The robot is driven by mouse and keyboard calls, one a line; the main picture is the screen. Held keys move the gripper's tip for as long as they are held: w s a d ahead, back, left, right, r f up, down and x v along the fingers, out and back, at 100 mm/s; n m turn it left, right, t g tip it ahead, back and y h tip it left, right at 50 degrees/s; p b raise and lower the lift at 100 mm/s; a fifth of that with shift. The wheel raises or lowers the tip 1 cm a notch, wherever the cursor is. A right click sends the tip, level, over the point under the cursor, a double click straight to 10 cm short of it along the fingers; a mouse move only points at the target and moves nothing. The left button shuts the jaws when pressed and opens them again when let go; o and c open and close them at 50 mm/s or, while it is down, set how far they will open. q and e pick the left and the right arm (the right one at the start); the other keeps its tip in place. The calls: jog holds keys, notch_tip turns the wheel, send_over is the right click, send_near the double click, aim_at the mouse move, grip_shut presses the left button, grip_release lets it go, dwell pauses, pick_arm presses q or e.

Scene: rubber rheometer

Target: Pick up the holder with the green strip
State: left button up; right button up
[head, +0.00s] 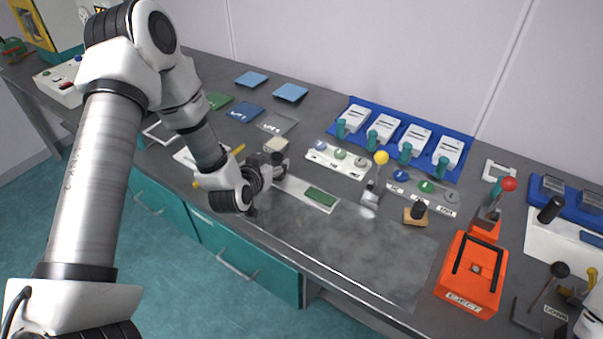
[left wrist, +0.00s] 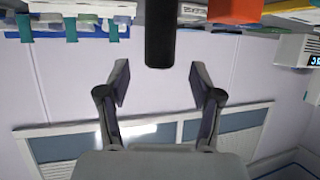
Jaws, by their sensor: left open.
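A flat, pale holder with a green strip (head: 321,196) lies on the grey bench, near its front edge in the head view. My left gripper (head: 272,165) is low over the bench just to the left of it, partly hidden by its own wrist. In the left wrist view its two fingers (left wrist: 160,78) are spread apart with nothing between the tips. The holder cannot be made out clearly in that view. My right gripper is not in clear view.
A black-topped piece on a wooden base (head: 416,214), a yellow-knobbed lever (head: 375,180) and an orange device (head: 471,275) stand to the right. White trays of round samples (head: 337,160) lie behind. The bench front right of the holder is clear. The left wrist view shows a black cylinder (left wrist: 160,35).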

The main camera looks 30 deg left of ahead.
aim_at(274, 160)
pick_arm(q)
jog(key=shift+d+r+p, duration=0.3)
jog(key=shift+r+p, duration=0.05)
jog(key=shift+p, duration=0.1)
jog(key=x, duration=0.3)
jog(key=f+p+x, duration=0.1)
jog(key=x, duration=0.1)
jog(key=shift+s+a, duration=0.1)
jog(key=shift+a, duration=0.3)
jog(key=shift+f, duration=0.15)
jog(key=shift+d, duration=0.1)
jog(key=shift+s+d+r, duration=0.1)
jog(key=shift+s+r, duration=0.05)
jog(key=shift+r, duration=0.2)
jog(key=c, duration=0.3)
jog(key=shift+s+r, duration=0.1)
jog(key=shift+s, duration=0.05)
jog(key=c, duration=0.6)
grip_shut()
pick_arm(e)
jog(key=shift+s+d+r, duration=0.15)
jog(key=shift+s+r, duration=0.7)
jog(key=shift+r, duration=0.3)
